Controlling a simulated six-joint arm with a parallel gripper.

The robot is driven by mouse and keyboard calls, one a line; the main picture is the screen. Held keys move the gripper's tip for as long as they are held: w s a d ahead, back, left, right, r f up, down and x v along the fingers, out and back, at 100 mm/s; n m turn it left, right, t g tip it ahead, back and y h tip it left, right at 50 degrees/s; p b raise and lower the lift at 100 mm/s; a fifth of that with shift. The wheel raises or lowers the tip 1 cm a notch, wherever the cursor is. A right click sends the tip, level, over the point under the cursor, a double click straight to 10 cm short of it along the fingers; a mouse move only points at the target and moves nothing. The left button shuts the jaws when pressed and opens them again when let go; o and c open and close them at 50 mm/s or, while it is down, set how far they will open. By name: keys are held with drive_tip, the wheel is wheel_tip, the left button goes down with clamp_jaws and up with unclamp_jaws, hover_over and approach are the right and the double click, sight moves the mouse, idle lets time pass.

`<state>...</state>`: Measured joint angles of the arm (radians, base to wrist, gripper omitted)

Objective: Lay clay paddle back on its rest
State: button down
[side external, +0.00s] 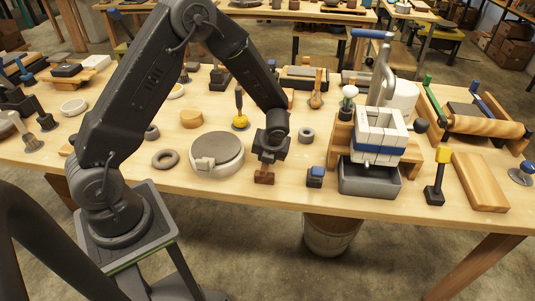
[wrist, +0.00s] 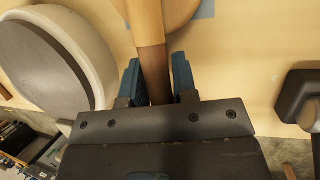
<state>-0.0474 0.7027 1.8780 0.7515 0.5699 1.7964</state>
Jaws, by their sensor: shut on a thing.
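The clay paddle (wrist: 151,50) is in the wrist view, with a tan upper handle turning dark brown between the fingers. It runs up toward a wider pale wooden shape at the top edge, which is partly cut off. My gripper (wrist: 155,85) is shut on the handle, with one blue finger on each side. In the side view my gripper (side external: 268,150) is low over the front of the table, just right of the round wheel (side external: 217,155). A reddish-brown piece (side external: 264,177) shows right below it. I cannot tell which thing is the paddle's rest.
A small blue-topped block (side external: 315,176) and a grey tray (side external: 369,180) under a white-and-blue press stand to the right. The table's front edge is close.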

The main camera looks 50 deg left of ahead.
drive_tip(key=shift+f, duration=0.35)
drive_tip(key=c, duration=0.8)
unclamp_jaws()
drive_tip(key=shift+v, duration=4)
